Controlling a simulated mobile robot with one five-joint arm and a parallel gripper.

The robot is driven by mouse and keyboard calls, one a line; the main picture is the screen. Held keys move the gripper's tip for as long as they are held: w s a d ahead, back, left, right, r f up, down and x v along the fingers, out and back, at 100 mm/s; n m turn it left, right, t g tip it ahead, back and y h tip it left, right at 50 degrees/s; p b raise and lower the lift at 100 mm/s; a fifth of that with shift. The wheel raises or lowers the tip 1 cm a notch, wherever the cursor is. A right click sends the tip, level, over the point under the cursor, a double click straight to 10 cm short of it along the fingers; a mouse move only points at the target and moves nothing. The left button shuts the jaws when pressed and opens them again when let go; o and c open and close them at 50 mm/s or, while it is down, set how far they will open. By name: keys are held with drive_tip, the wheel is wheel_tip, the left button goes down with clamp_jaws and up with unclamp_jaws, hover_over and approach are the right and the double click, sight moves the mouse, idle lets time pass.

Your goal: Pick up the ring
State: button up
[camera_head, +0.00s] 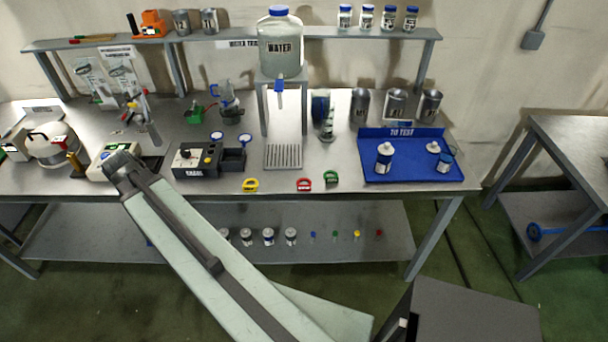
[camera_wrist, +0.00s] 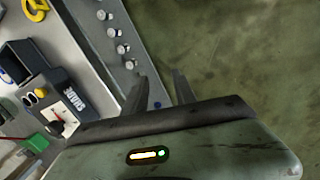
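Three small rings lie along the front edge of the bench in the head view: a yellow ring (camera_head: 250,182), a red ring (camera_head: 304,180) and a green ring (camera_head: 331,181). The frames do not show which one the task means. Part of the yellow ring (camera_wrist: 37,9) also shows at the top left corner of the wrist view. My gripper (camera_wrist: 160,76) is open in the wrist view, with nothing between its two fingers. It is apart from the rings, over the lower shelf edge and the green floor. I cannot make out the fingers in the head view.
A black control box (camera_head: 197,160) stands left of the yellow ring, close to my arm. A drip grate (camera_head: 284,157) under the water tank (camera_head: 281,50) lies behind the rings. A blue tray (camera_head: 400,175) is at the right. The lower shelf (camera_head: 340,215) holds small cans.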

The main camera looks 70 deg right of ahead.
drive_tip(key=s+d+g, duration=0.1)
drive_tip(key=s+d, duration=0.7)
drive_tip(key=d, duration=0.5)
drive_tip(key=n+g, duration=0.3)
approach(302, 185)
drive_tip(key=s+f, duration=0.1)
drive_tip(key=b+x, duration=0.2)
drive_tip(key=x, duration=0.1)
drive_tip(key=shift+w+f+b, duration=0.1)
drive_tip(key=shift+b, duration=0.2)
drive_tip(key=b+x, duration=0.5)
drive_tip(key=shift+w+d+f, duration=0.15)
drive_tip(key=shift+w+d, duration=0.05)
drive_tip(key=shift+w, duration=0.05)
drive_tip(key=shift+s+f, duration=0.1)
drive_tip(key=shift+s, duration=0.05)
clamp_jaws()
